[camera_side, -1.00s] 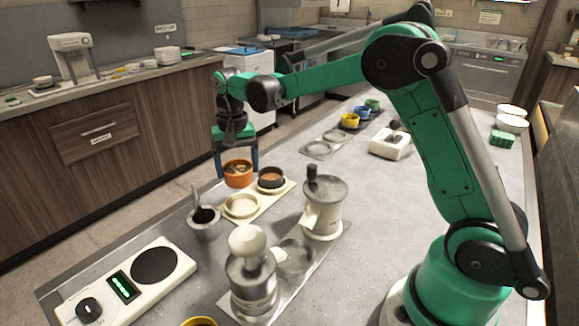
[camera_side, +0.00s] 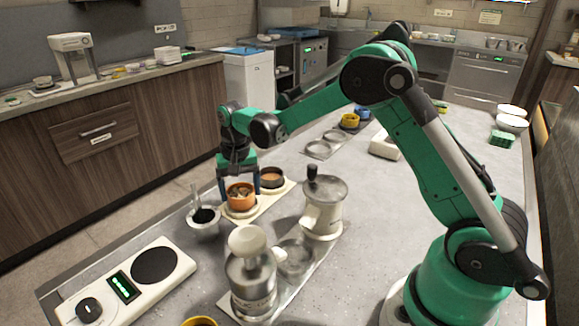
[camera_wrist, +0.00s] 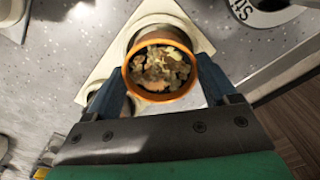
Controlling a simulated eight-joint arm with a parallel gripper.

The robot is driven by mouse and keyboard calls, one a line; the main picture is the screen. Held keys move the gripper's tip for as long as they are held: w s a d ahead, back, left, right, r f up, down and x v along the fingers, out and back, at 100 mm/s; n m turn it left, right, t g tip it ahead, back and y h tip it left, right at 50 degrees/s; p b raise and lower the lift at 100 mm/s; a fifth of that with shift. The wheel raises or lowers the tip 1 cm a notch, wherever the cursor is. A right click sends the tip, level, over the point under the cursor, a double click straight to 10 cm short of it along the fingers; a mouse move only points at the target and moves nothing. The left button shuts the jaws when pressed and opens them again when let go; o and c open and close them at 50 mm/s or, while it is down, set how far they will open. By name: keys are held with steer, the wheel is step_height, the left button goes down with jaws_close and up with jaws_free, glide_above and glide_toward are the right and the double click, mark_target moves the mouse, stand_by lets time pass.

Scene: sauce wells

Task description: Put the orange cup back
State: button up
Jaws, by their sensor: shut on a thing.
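The orange cup (camera_side: 240,199) is upright and filled with brownish, chunky contents. In the wrist view the cup (camera_wrist: 128,76) shows from above, between the two fingers. My gripper (camera_side: 240,191) is shut on the cup from both sides. The cup is over the front well of the cream tray (camera_side: 262,207); a pale rim of that well shows just below it. I cannot tell whether the cup touches the well. A dark cup with orange-brown contents (camera_side: 271,178) sits in the tray's other well, behind and right of the orange cup.
A grey mortar with a pestle (camera_side: 203,222) stands close at the left. A scale (camera_side: 130,284) is at the front left. Farther back are empty wells (camera_side: 318,149) and a yellow cup (camera_side: 349,121).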

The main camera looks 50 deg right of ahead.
steer(key=shift+f, duration=0.55)
stand_by(0.5)
steer(key=o, duration=1.3)
steer(key=shift+r, duration=0.1)
steer(key=shift+r, duration=3.9)
